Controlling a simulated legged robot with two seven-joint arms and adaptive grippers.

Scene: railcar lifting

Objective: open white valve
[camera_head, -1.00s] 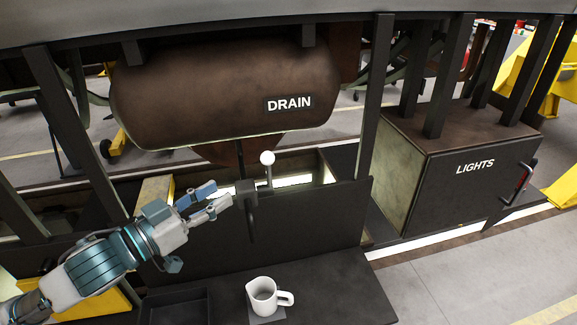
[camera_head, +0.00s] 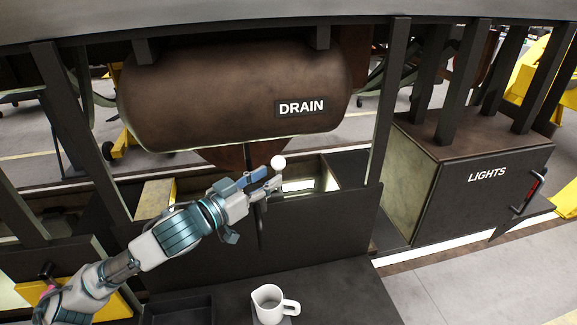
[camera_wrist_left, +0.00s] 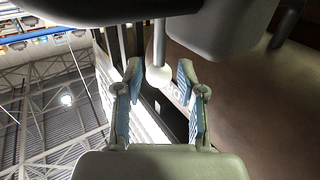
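The white valve is a round white knob (camera_head: 278,162) on an upright lever below the brown tank. My left gripper (camera_head: 264,183) is right at the lever, just below and left of the knob, and hides part of the lever and the valve body. In the left wrist view, the white knob (camera_wrist_left: 158,76) shows between and just beyond the tips of my left gripper (camera_wrist_left: 158,78). Its two blue-padded fingers are apart, with a gap around the knob. I cannot tell whether a finger touches the lever. My right gripper is not in view.
The brown tank (camera_head: 235,95) with a DRAIN label hangs above the valve. A dark panel (camera_head: 325,225) stands below it. A white mug (camera_head: 268,303) stands on the dark ledge in front. A dark LIGHTS box (camera_head: 480,195) stands at the right, with upright posts around.

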